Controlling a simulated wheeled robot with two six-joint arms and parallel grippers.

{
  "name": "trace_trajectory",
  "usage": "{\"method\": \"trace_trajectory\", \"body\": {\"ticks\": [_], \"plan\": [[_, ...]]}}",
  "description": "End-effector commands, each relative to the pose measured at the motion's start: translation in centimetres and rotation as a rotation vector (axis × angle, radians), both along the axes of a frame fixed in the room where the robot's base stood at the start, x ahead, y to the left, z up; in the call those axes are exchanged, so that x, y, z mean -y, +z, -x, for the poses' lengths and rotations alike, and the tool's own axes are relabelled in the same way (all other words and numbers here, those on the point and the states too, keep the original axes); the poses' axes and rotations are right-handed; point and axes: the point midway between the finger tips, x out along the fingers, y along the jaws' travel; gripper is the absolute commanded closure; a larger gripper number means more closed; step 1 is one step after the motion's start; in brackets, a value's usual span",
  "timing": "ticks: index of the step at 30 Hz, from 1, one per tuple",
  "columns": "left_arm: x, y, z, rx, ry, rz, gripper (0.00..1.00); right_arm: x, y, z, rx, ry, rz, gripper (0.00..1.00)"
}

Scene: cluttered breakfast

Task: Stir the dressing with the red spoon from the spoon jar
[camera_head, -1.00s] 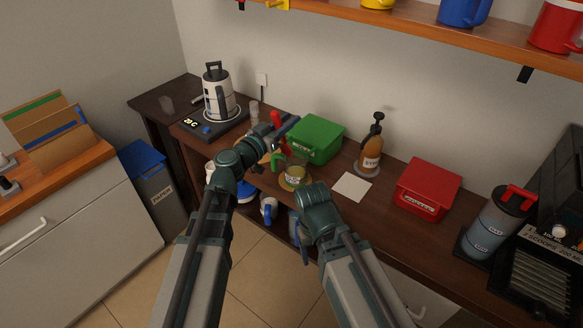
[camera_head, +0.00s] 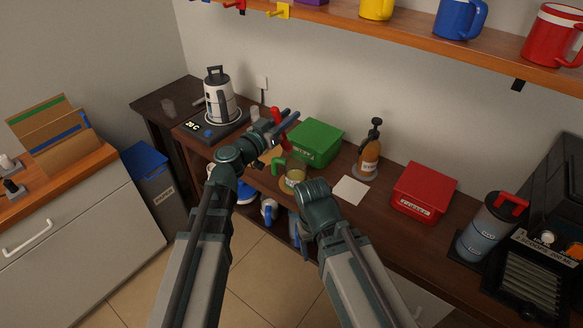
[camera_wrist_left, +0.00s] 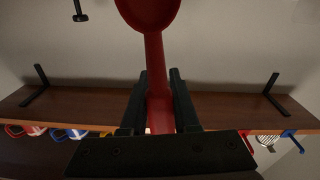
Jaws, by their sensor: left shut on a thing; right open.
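My left gripper (camera_head: 285,123) is shut on the red spoon (camera_head: 275,114), above the counter and left of the green box. In the left wrist view the spoon (camera_wrist_left: 154,60) runs out between the fingers, its bowl at the picture's top edge. A clear cup with a green handle and yellowish content (camera_head: 294,180) stands on the counter below and slightly right of this gripper; it seems to be the dressing. My right gripper (camera_head: 303,243) is low at the counter's front, open, largely hidden by its own arm. I cannot make out the spoon jar behind my left arm.
A green box (camera_head: 316,143), a pump bottle (camera_head: 370,150), a white card (camera_head: 351,190) and a red box (camera_head: 424,191) stand along the counter. A kettle (camera_head: 218,95) on a scale is at left. A shelf with mugs (camera_head: 460,19) runs above.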

Motion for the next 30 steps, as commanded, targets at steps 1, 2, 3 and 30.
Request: {"method": "trace_trajectory", "body": {"ticks": [1, 2, 3, 30], "plan": [[0.0, 1.04, 0.0, 0.0, 0.0, 0.0, 1.0, 0.0, 1.04, 0.0, 0.0, 0.0, 0.0, 0.31], [0.0, 1.29, 0.0, 0.0, 0.0, 0.0, 1.0, 0.0, 1.29, 0.01, 0.0, 0.0, 0.0, 0.31], [0.0, 1.54, 0.0, 0.0, 0.0, 0.0, 1.0, 0.0, 1.54, 0.0, 0.0, 0.0, 0.0, 0.31], [-0.01, 1.6, 0.0, 0.0, 0.0, 0.0, 1.0, 0.0, 1.6, 0.0, 0.0, 0.0, 0.0, 0.31]]}}
